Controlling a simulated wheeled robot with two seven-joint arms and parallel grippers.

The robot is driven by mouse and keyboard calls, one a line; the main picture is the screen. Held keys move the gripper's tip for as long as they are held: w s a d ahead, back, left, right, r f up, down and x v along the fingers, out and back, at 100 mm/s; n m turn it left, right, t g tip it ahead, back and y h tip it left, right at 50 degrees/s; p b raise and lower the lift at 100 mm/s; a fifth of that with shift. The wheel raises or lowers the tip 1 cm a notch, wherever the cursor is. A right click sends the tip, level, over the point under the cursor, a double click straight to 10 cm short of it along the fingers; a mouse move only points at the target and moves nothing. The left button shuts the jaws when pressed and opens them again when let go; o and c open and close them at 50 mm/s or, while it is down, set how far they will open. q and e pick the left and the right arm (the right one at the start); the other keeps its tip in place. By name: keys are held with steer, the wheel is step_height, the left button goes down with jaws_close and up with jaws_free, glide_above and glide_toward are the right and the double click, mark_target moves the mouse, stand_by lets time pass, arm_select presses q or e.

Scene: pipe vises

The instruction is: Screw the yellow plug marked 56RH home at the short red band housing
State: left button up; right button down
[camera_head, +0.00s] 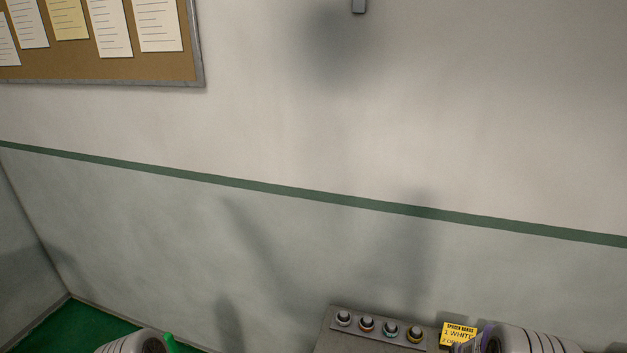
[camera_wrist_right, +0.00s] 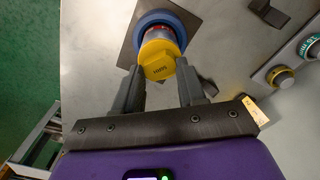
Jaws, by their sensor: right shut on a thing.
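In the right wrist view a yellow hex-headed plug (camera_wrist_right: 158,62) sits at the top centre, with small dark marking on its face that I cannot read for certain. Behind it is a reddish, pale section, then a thick blue ring (camera_wrist_right: 183,22) on a dark square plate (camera_wrist_right: 133,30). The plug lines up with the ring; how deep it sits is hidden behind its head. My right gripper (camera_wrist_right: 161,80) has one finger on each side of the plug's head and is shut on it. The head view shows neither the plug nor either gripper's fingers.
A grey block (camera_head: 380,325) at the bottom of the head view carries several small fittings with coloured bands. A yellow card (camera_head: 459,334) stands beside it. In the wrist view a yellow-ringed fitting (camera_wrist_right: 281,78) lies to the right. A wall with a pinboard (camera_head: 110,70) is behind.

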steer(key=c, duration=0.9)
jaws_free()
steer(key=n+b, duration=0.1)
steer(key=n, duration=0.5)
steer(key=shift+f, duration=0.1)
steer(key=n+b, duration=0.1)
steer(key=n, duration=0.3)
jaws_close()
